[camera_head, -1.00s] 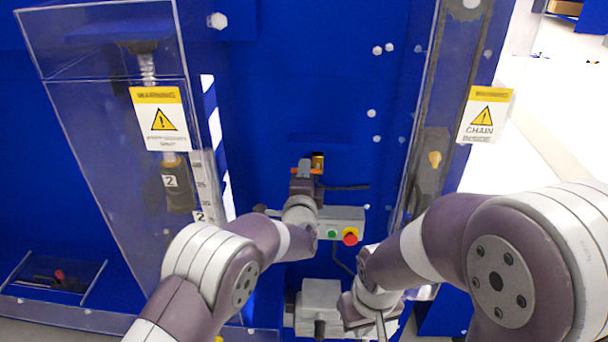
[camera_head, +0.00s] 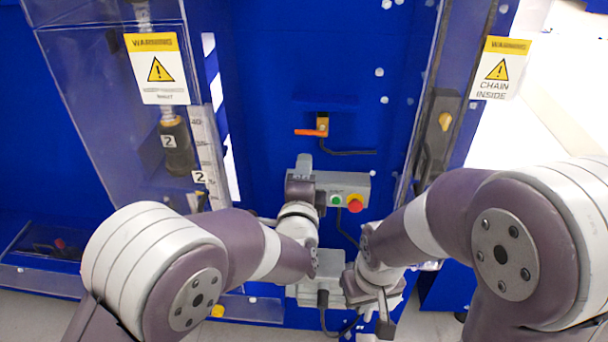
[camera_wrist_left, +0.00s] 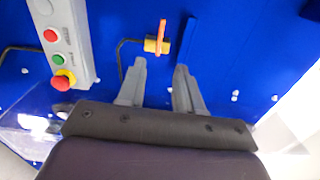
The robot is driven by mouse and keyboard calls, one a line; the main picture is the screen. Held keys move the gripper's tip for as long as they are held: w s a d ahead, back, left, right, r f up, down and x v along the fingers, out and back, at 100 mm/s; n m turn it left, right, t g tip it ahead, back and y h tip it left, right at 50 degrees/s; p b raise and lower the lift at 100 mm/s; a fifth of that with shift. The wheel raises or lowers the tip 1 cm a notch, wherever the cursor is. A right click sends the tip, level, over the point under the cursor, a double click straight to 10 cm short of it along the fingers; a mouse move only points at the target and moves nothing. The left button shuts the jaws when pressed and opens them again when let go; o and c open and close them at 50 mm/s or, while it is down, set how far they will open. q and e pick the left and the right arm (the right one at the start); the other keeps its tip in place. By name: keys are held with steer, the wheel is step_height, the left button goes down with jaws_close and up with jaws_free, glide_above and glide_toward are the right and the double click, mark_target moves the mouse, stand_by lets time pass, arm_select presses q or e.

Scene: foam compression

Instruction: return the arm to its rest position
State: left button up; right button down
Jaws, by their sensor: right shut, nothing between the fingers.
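My left arm (camera_head: 245,245) reaches in from the left. Its gripper (camera_head: 303,161) is in front of the blue panel, just below the orange-handled yellow switch (camera_head: 318,128) and apart from it. The left wrist view shows this gripper (camera_wrist_left: 160,67) with its two grey fingers spread and nothing between them. The switch (camera_wrist_left: 156,45) lies beyond the fingertips there. My right arm (camera_head: 425,230) comes in from the right. Its gripper (camera_head: 385,327) is shut and empty, low in the picture by the grey block.
A grey control box (camera_head: 342,188) with green and red-yellow buttons sits close right of my left gripper. Clear guards with warning signs (camera_head: 157,68) stand left and right (camera_head: 501,68). A grey block (camera_head: 318,292) sits below. The blue panel above the switch is bare.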

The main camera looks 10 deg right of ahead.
arm_select(q)
steer(key=s+a+f+n+g, duration=0.1)
steer(key=s+f+n+g, duration=0.35)
steer(key=f, duration=0.25)
steer(key=s+a+f+n+g, duration=0.2)
steer(key=s+f+n+g, duration=0.15)
steer(key=f+g, duration=0.2)
steer(key=s+a+n+g+y, duration=0.1)
steer(key=s+a+n, duration=0.3)
steer(key=a, duration=0.5)
steer(key=s+a+f+n+g+y, duration=0.1)
steer(key=s+a+n+g+y, duration=0.1)
steer(key=a, duration=0.7)
steer(key=s+a+n+g+y, duration=0.2)
steer(key=s+a+n+g, duration=0.1)
steer(key=s+a+n, duration=0.4)
steer(key=shift+s+a+f, duration=0.15)
steer(key=shift+s+a, duration=0.15)
steer(key=shift+a, duration=0.6)
